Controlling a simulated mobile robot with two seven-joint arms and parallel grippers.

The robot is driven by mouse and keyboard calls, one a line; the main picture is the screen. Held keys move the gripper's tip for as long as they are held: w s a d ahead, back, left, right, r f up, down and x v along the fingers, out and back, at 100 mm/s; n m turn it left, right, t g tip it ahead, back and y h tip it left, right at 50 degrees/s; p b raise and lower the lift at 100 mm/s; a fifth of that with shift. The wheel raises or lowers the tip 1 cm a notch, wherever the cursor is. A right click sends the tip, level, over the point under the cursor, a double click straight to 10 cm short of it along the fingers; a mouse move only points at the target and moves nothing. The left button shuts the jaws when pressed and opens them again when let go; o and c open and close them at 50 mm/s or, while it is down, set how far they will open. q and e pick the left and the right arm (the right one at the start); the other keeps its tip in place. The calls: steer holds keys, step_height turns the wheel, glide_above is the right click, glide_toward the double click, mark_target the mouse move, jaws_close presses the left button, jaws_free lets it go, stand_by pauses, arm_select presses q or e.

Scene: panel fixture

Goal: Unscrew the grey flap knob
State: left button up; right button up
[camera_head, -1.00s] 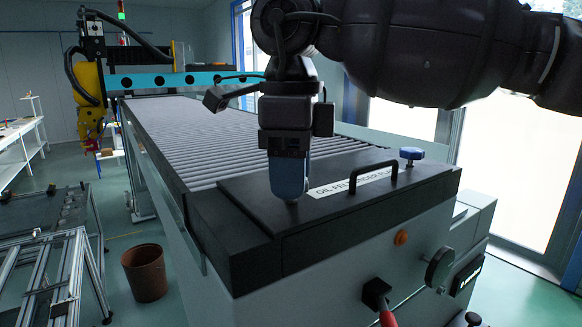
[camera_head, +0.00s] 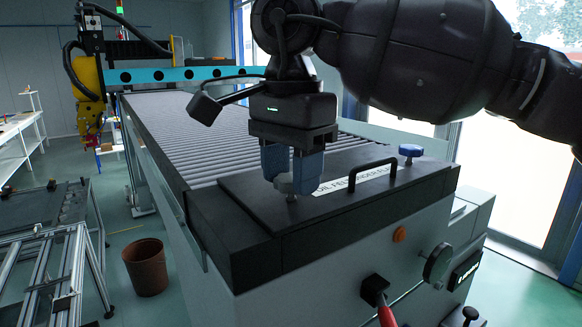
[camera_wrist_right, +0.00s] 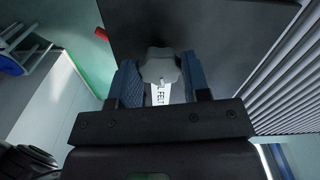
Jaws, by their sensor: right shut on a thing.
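The grey flap knob (camera_head: 285,183) is a small lobed knob above the near left part of the dark flap (camera_head: 238,190). A short pale stud end shows just below it. My right gripper (camera_head: 291,176) points straight down with its two blue fingers on either side of the knob, shut on it. In the right wrist view the grey knob (camera_wrist_right: 160,66) sits between the fingertips of the right gripper (camera_wrist_right: 160,75), with part of the white label behind it. I cannot tell whether the knob is clear of the flap. My left gripper is not in view.
A black handle (camera_head: 372,173) and a blue knob (camera_head: 411,151) stand on the flap to the right. A handwheel (camera_head: 438,263), an orange button (camera_head: 399,234) and a red-handled lever (camera_head: 384,312) are on the front panel. Rollers (camera_head: 215,135) stretch behind. A brown bin (camera_head: 146,268) stands on the floor.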

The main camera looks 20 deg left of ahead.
steer(key=n, duration=0.4)
steer(key=shift+r+n, duration=0.1)
steer(key=shift+n, duration=0.2)
steer(key=n, duration=0.4)
steer(key=shift+n, duration=0.3)
steer(key=n, duration=0.4)
steer(key=shift+n+p, duration=0.3)
steer(key=shift+p, duration=0.1)
steer(key=n, duration=0.4)
steer(key=shift+n, duration=0.3)
steer(key=o, duration=0.9)
